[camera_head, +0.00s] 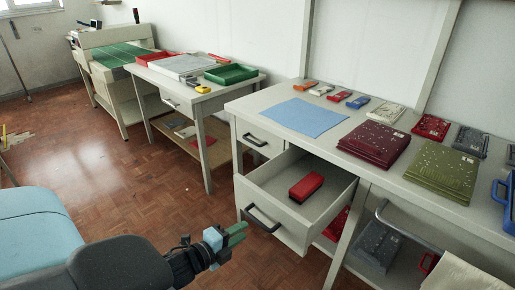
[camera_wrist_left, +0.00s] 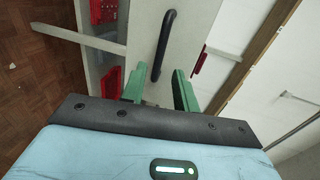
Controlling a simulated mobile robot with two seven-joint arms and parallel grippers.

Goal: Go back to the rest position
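My left gripper (camera_head: 238,235) is low in front of the work table in the head view, its green fingers pointing right toward the drawer front. In the left wrist view my left gripper (camera_wrist_left: 160,88) has its two green fingers apart with nothing between the tips. The drawer (camera_head: 285,222) is pulled out and holds a red case (camera_head: 306,187). Its dark handle (camera_head: 262,219) is to the right of the fingers and apart from them. The handle also shows beyond the fingertips in the left wrist view (camera_wrist_left: 164,42). My right gripper is not in view.
The table top bears a blue cloth (camera_head: 304,117), stacks of dark red (camera_head: 374,143) and olive (camera_head: 443,172) folded pieces, and small coloured items. A second table with a green tray (camera_head: 231,73) stands further back. Wooden floor (camera_head: 130,180) is clear to the left.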

